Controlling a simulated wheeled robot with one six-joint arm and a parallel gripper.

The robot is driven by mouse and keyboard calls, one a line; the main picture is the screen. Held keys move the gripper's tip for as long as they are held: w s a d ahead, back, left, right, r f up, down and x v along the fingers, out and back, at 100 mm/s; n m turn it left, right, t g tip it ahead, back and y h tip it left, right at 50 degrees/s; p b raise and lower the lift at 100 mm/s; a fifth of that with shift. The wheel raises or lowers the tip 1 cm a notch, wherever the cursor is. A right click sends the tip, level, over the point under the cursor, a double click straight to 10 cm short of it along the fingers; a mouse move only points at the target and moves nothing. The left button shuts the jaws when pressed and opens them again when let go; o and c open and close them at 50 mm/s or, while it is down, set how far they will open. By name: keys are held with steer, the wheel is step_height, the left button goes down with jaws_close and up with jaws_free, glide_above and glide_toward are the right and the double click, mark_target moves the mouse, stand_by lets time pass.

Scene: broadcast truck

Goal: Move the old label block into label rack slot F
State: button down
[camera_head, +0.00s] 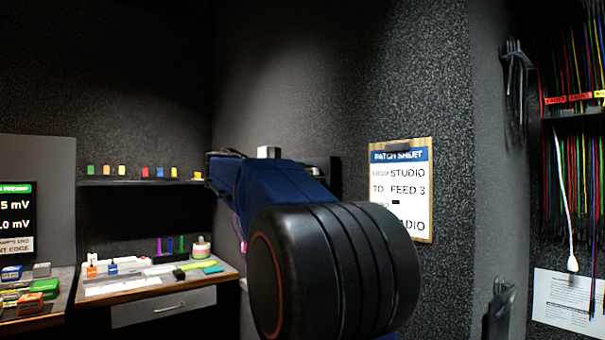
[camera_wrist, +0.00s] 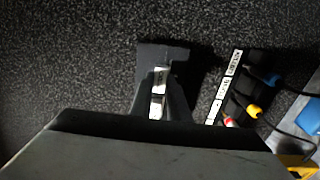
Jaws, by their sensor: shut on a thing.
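In the wrist view my gripper (camera_wrist: 160,84) is shut on a small block with a white face (camera_wrist: 157,106), which I take to be the old label block. Its dark fingers flank it, and any writing on it is too small to read. A dark squarish shape (camera_wrist: 165,52) lies just beyond the fingertips against the speckled wall; I cannot tell whether it is the rack, nor whether the block touches it. Slot F cannot be made out. In the head view my own arm hides the gripper's tips and the block.
Right of my gripper, a strip of white labels (camera_wrist: 225,85) runs beside blue, yellow (camera_wrist: 254,111) and red plugs with cables. In the head view a shelf (camera_head: 135,183) bears several coloured tags, above a cluttered desk (camera_head: 125,291). A patch sheet (camera_head: 401,190) hangs right of my arm.

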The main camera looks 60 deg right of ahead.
steer(key=shift+s+d, duration=0.25)
steer(key=shift+d, duration=0.45)
steer(key=c, duration=1.6)
jaws_free()
steer(key=v, duration=1.7)
steer(key=shift+w+a, duration=0.15)
